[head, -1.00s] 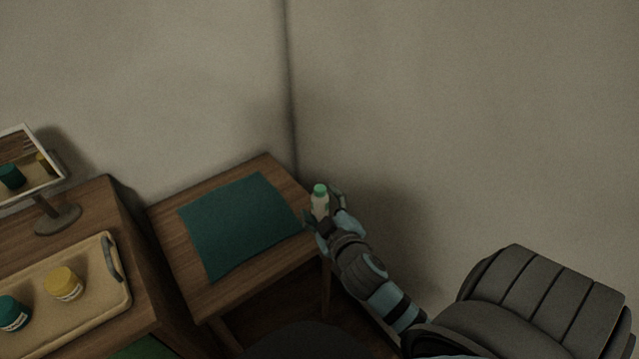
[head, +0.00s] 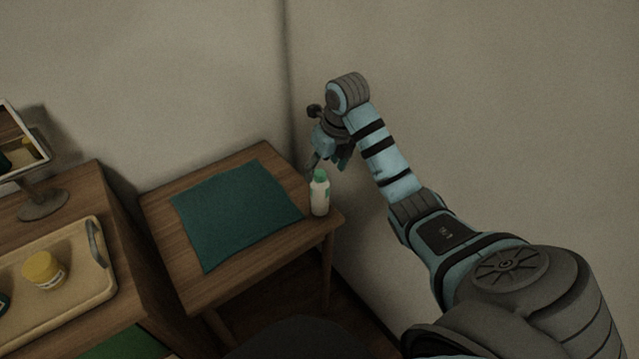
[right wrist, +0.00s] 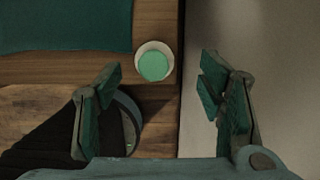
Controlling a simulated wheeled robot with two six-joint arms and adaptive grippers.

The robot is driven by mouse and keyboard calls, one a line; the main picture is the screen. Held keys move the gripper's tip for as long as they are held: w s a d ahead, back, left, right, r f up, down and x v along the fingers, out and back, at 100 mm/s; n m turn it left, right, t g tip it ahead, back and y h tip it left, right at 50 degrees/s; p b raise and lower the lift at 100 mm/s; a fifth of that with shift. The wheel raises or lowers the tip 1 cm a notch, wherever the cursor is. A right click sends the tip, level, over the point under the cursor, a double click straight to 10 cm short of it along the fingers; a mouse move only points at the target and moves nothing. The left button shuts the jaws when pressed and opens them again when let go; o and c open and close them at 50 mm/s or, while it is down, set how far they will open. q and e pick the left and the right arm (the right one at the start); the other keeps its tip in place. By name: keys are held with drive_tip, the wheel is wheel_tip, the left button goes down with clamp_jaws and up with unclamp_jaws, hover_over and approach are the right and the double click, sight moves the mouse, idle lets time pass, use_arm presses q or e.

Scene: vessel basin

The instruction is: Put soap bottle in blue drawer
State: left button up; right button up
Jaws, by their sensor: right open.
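The soap bottle (head: 319,196), white with a green cap, stands upright on the right edge of the small wooden table (head: 245,248). In the right wrist view its green cap (right wrist: 153,66) shows from above, beyond and between the fingers, towards the left one. My right gripper (head: 325,168) is open and empty, just behind and above the bottle, with its fingers pointing down. In the right wrist view the gripper (right wrist: 165,105) has its fingers wide apart. No blue drawer can be made out. My left gripper is out of view.
A teal cloth (head: 235,213) covers much of the small table. Walls close the corner behind the table.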

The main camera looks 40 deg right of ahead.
sight(318, 185)
drive_tip(key=x, duration=0.2)
drive_tip(key=b+x, duration=0.1)
drive_tip(key=x, duration=0.4)
drive_tip(key=shift+a+f, duration=0.1)
drive_tip(key=shift+a, duration=0.3)
drive_tip(key=shift+w+f, duration=0.15)
drive_tip(key=shift+f, duration=0.15)
clamp_jaws()
wheel_tip(318, 185, up, 8)
drive_tip(key=shift+f+p, duration=0.1)
drive_tip(key=shift+p, duration=0.85)
use_arm(q)
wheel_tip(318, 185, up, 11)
drive_tip(key=p, duration=1.1)
use_arm(e)
wheel_tip(318, 185, up, 12)
